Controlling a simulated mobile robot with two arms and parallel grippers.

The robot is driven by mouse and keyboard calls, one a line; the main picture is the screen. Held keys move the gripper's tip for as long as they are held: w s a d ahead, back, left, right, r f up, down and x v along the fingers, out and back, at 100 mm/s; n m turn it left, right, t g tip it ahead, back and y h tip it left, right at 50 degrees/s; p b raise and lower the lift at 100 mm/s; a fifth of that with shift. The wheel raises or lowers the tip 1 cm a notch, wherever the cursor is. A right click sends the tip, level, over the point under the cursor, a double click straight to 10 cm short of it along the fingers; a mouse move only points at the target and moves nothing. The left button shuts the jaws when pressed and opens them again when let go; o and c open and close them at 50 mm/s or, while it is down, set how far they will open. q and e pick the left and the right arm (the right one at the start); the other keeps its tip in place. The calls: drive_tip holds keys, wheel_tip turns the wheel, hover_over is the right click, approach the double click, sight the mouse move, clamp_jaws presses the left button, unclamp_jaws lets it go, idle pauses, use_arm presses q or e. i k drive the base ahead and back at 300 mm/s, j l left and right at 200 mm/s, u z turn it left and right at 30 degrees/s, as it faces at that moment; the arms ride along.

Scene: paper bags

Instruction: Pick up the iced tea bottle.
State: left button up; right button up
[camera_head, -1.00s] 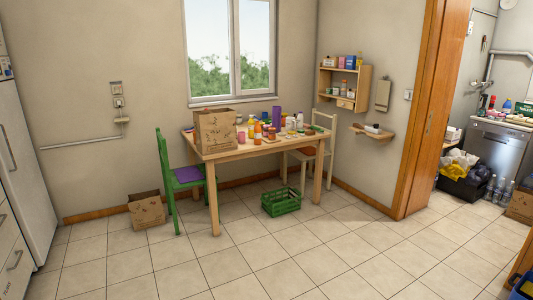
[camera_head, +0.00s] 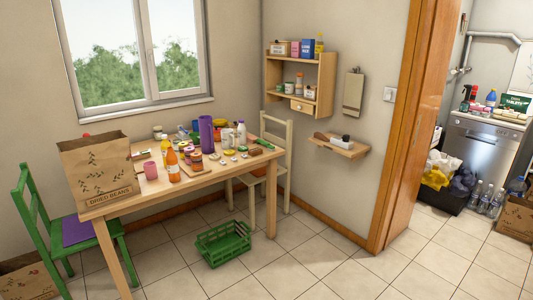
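A wooden table (camera_head: 210,176) stands below the window with many small items on it. An orange bottle with a pale cap (camera_head: 173,167) stands upright near its front edge. A second orange-toned bottle (camera_head: 165,150) stands just behind it. The labels are too small to read, so I cannot tell which, if either, is the iced tea bottle. Neither of my grippers is in view.
A large paper bag (camera_head: 100,170) stands on the table's left end. A green chair (camera_head: 38,215) is at the left, a pale chair (camera_head: 276,150) at the right.

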sight(172, 158)
drive_tip(key=i+u, duration=0.1)
drive_tip(key=i, duration=0.45)
drive_tip(key=i+l+u, duration=0.1)
drive_tip(key=i, duration=0.45)
drive_tip(key=i+l+u, duration=0.1)
drive_tip(key=i, duration=0.45)
